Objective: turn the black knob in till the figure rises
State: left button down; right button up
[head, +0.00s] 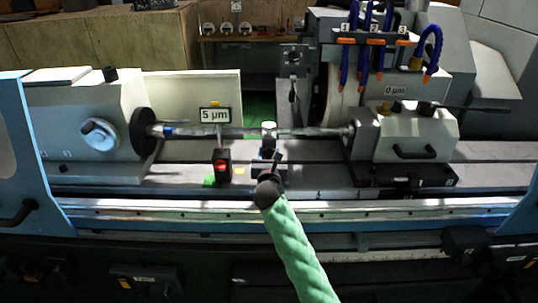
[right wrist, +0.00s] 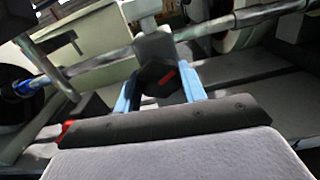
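The black knob (right wrist: 157,78) has a red mark and sits on the grey rest around the thin shaft in the right wrist view. My right gripper (right wrist: 160,88) has its two blue fingers on either side of the knob. I cannot tell whether they press on it. In the head view my right gripper (head: 270,166) is just in front of the rest (head: 269,136), and my green-sleeved arm comes up from below. The figure on the sign above the shaft reads 5 µm (head: 215,115). Another sign at the right reads 0 µm (head: 395,90). My left gripper is out of view.
The shaft (head: 310,131) runs from the headstock (head: 90,125) to the tailstock (head: 415,135). Blue coolant hoses (head: 365,45) hang by the grinding wheel. Blue guard panels flank the front opening.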

jog(key=shift+c, duration=0.9)
jog(key=shift+m, duration=0.3)
jog(key=m, duration=0.4)
jog(key=shift+a, duration=0.1)
jog(key=shift+m, duration=1)
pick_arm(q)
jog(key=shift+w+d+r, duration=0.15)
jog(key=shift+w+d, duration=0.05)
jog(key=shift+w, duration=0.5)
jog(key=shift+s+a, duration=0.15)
